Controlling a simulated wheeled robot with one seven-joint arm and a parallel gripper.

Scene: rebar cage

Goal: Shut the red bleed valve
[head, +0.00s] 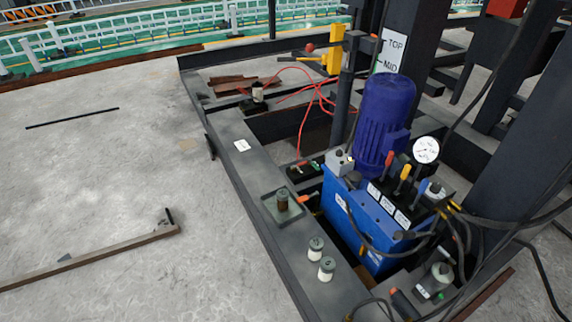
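A blue hydraulic power unit (362,225) with a dark blue motor (384,115) stands right of centre in the head view. On its front are a red-tipped lever (388,159), a yellow-tipped lever (404,173) and a blue-tipped lever (421,188), all pointing up. A red ball knob (310,47) sits farther back beside a yellow block (333,50). No label shows which red part is the bleed valve, and I cannot tell whether it is open. My gripper is not in view.
A pressure gauge (426,150) stands beside the levers. Black hoses (466,250) run at the lower right. Small canisters (327,268) and a tray (270,208) with a dark cylinder sit on the frame's ledge.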

